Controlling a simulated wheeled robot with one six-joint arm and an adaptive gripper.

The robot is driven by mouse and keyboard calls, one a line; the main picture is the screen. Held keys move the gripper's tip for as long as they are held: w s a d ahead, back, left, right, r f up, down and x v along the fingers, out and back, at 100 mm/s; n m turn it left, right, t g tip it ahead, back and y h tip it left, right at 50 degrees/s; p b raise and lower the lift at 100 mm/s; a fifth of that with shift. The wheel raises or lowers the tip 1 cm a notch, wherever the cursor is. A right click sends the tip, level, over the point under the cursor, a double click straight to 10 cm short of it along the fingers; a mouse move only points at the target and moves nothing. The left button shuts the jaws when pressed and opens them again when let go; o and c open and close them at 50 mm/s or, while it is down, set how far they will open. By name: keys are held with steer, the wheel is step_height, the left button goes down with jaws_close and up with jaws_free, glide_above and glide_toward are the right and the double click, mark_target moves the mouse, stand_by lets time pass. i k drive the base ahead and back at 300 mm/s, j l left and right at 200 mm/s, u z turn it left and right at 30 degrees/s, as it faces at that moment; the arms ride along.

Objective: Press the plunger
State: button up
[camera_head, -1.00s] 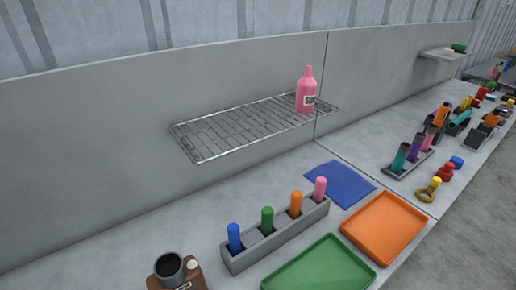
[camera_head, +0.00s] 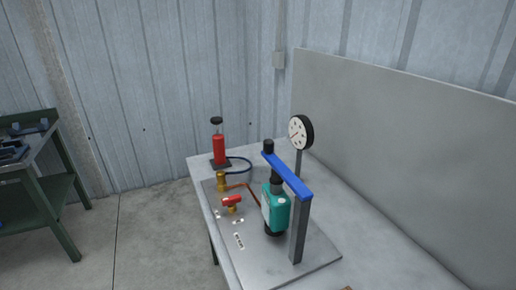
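A red cylinder (camera_head: 219,149) stands upright at the back left of the bench, on a dark square base. A black knob (camera_head: 216,120) sits above it on a short thin rod, raised clear of the cylinder's top; this looks like the plunger. A dark hose (camera_head: 240,160) curves from near the cylinder's base toward a brass fitting (camera_head: 221,182). My gripper is not in view.
A blue-topped frame (camera_head: 288,175) with a teal body (camera_head: 275,208) and a round dial gauge (camera_head: 301,133) stand right of the cylinder. A red-handled valve (camera_head: 232,201) lies in front. A green-legged table (camera_head: 60,205) is at left, with open floor between.

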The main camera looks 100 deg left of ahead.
mark_target(216, 120)
steer(key=u, duration=2.9)
